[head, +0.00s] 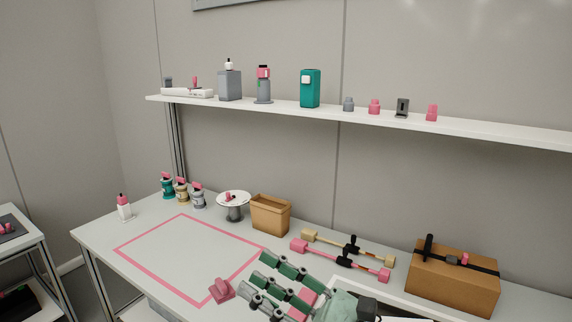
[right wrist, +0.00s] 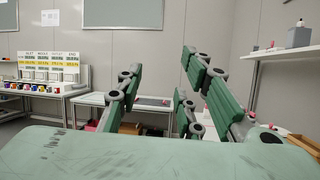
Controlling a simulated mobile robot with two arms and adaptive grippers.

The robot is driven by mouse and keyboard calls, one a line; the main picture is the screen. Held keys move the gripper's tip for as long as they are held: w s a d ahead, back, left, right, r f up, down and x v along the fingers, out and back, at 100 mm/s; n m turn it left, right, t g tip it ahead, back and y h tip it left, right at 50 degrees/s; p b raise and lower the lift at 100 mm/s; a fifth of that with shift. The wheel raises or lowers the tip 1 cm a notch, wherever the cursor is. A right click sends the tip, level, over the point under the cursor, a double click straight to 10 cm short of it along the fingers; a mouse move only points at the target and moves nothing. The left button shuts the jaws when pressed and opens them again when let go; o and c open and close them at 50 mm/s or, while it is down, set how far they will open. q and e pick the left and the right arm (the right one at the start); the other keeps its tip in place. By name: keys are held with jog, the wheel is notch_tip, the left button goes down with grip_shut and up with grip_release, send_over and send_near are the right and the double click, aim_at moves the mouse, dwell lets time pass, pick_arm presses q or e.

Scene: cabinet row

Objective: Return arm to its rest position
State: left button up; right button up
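My right gripper (head: 258,280) reaches in from the lower right of the head view, over the front of the workbench (head: 105,238). Its green and grey fingers point left and are spread apart, with nothing seen between them. In the right wrist view the gripper (right wrist: 155,85) also shows its fingers spread and empty, pointing out into the room. A pink block (head: 221,291) lies on the bench just left of the fingertips, apparently apart from them. My left gripper is not in view.
A pink square outline (head: 145,270) marks a bare bench area. Behind stand a tan bin (head: 270,215), a white-topped spool (head: 234,203), pink and tan bar tools (head: 340,260) and a brown box (head: 453,282). A shelf (head: 280,105) with several bottles runs above. Another bench (right wrist: 55,93) stands far left.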

jog(key=w+d+f+m+t+h, duration=0.1)
jog(key=w+d+m+t+h, duration=0.2)
jog(key=d+m+t+h, duration=0.55)
jog(key=w+d+f+m+t+h, duration=0.2)
jog(key=w+d+m+t+h, duration=0.15)
jog(key=m, duration=1.05)
jog(key=s+d+f+m+g+h, duration=0.35)
jog(key=d+f+m+h, duration=0.2)
jog(key=f+m, duration=0.3)
jog(key=s+d+f+m+g+h, duration=0.2)
jog(key=d+f+m+g+h, duration=0.3)
jog(key=f+m, duration=0.4)
jog(key=s+d+f+m+g+y, duration=0.1)
jog(key=s+f+m+g, duration=0.25)
jog(key=s+f, duration=0.55)
jog(key=s+d+f+m+g+y, duration=0.1)
jog(key=s+f+m+g, duration=0.35)
jog(key=s, duration=0.65)
jog(key=s+f+n+g, duration=0.2)
jog(key=s+f, duration=0.1)
jog(key=f, duration=2.6)
jog(key=s+d+f+g, duration=0.1)
jog(key=s+d+f, duration=0.1)
jog(key=s+f, duration=1.3)
jog(key=shift+s+d+f, duration=0.25)
jog(key=shift+s, duration=0.6)
